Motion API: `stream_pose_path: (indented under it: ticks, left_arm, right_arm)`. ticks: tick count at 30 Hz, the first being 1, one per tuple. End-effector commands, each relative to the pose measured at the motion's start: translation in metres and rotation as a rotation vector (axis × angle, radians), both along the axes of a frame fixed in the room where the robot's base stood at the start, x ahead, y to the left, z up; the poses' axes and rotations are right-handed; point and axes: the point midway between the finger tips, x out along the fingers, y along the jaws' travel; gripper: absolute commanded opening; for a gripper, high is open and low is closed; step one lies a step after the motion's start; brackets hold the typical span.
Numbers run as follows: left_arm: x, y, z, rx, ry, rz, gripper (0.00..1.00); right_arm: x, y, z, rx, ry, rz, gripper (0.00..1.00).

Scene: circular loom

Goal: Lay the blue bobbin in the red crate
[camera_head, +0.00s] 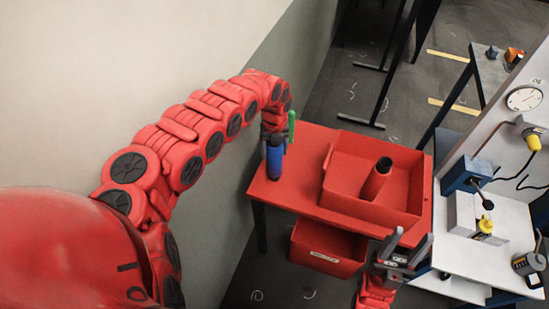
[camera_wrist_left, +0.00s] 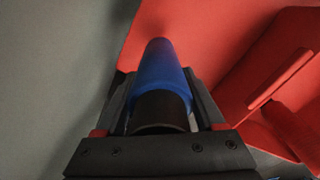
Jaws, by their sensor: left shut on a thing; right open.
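The blue bobbin (camera_head: 274,161) is upright above the left end of the red table in the head view. My left gripper (camera_head: 275,148) is shut on it. In the left wrist view the blue bobbin (camera_wrist_left: 163,80) lies between the two jaws, its black end toward the camera. Whether its far end touches the table I cannot tell. The red crate (camera_head: 341,199) stands on the table to the right of the bobbin, and part of it shows in the left wrist view (camera_wrist_left: 270,88). My right gripper (camera_head: 409,246) is open and empty near the table's front right corner.
A red cylinder with a dark top (camera_head: 376,180) stands tilted in the crate. A second red bin (camera_head: 327,249) is below the table (camera_head: 285,197). A green upright piece (camera_head: 291,124) shows beside my left gripper. A white bench with machine parts (camera_head: 490,250) is at right.

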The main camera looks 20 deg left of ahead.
Motion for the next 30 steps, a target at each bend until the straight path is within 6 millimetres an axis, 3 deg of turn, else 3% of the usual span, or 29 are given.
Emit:
stream_pose_path:
  ticks: [11, 30]
  left_arm:
    - [0.000, 0.000, 0.016, 0.000, -0.001, 0.001, 0.00]
    - [0.001, 0.000, 0.095, 0.000, -0.002, 0.001, 0.00]
  right_arm:
    - [0.000, 0.000, 0.013, 0.000, 0.000, 0.000, 0.50]
    - [0.000, 0.000, 0.073, 0.000, 0.000, 0.000, 0.50]
